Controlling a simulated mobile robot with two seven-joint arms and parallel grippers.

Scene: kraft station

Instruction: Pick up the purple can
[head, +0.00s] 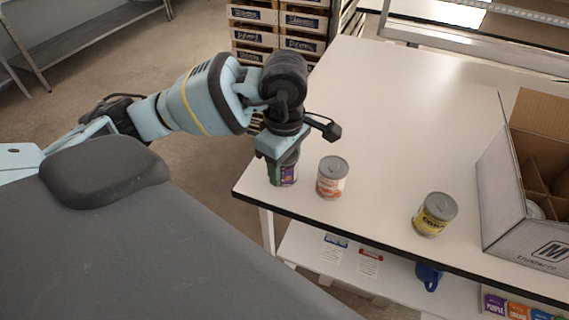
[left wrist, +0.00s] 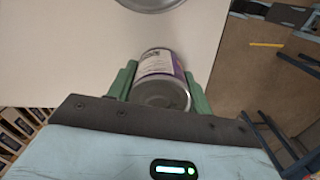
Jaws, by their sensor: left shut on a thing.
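The purple can (head: 289,174) stands near the left corner of the white table (head: 402,110). My left gripper (head: 283,172) points down over it and is shut on it, with green fingers on either side. In the left wrist view the can (left wrist: 162,75) sits between the two green fingers of the gripper (left wrist: 160,85), its grey lid and part of its label showing. In the head view the gripper hides the top of the can. I cannot tell whether the can touches the table. My right gripper is not in view.
An orange-labelled can (head: 332,178) stands close to the right of the purple can. A yellow corn can (head: 435,214) stands further right near the front edge. An open cardboard box (head: 528,222) with dividers is at the right. The table's middle and back are clear.

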